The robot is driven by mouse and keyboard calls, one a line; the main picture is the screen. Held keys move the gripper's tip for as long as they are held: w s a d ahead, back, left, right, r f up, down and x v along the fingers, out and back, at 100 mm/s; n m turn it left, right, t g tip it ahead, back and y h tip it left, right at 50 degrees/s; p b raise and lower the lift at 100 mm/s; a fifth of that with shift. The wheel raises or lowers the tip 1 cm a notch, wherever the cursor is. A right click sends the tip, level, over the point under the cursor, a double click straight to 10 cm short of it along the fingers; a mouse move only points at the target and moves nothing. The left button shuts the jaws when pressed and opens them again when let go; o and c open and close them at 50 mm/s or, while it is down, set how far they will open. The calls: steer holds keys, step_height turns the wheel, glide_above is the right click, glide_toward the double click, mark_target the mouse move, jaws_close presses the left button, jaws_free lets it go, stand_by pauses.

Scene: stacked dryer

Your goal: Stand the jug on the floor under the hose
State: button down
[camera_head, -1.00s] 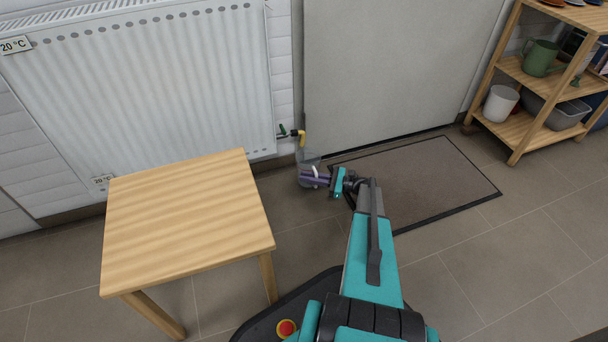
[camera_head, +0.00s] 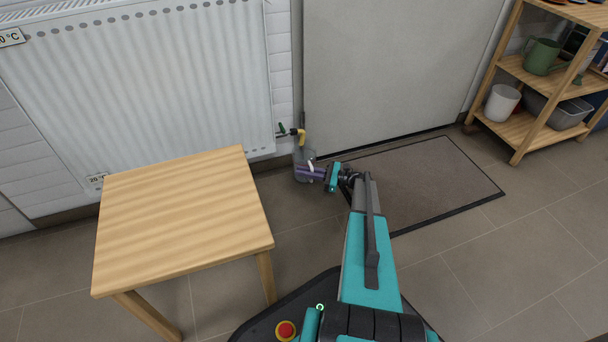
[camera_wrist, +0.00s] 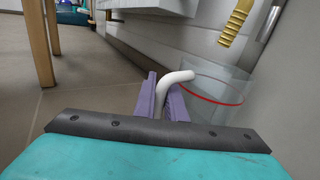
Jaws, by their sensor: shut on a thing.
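The jug (camera_head: 302,155) is clear, with a red line and a white handle; it also shows in the wrist view (camera_wrist: 212,92). My gripper (camera_head: 310,171) has purple fingers and is shut on the handle (camera_wrist: 174,78). The yellow hose end (camera_head: 301,137) hangs from the valve beside the radiator. In the head view the jug is just below it; in the wrist view the ribbed hose (camera_wrist: 237,24) is above the jug and apart from it. The jug looks roughly upright. Its base is hidden, so I cannot tell whether it touches the floor.
A wooden table (camera_head: 185,215) stands at the left, before the white radiator (camera_head: 140,90). A grey door panel (camera_head: 390,65) is behind, with a dark-edged mat (camera_head: 430,180) on the floor. A wooden shelf (camera_head: 520,130) with pots stands at the right.

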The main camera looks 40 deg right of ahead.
steer(key=shift+f, duration=0.1)
stand_by(0.3)
steer(key=c, duration=1.8)
jaws_free()
steer(key=shift+p+v, duration=2.45)
steer(key=shift+v, duration=3.6)
steer(key=shift+s, duration=0.15)
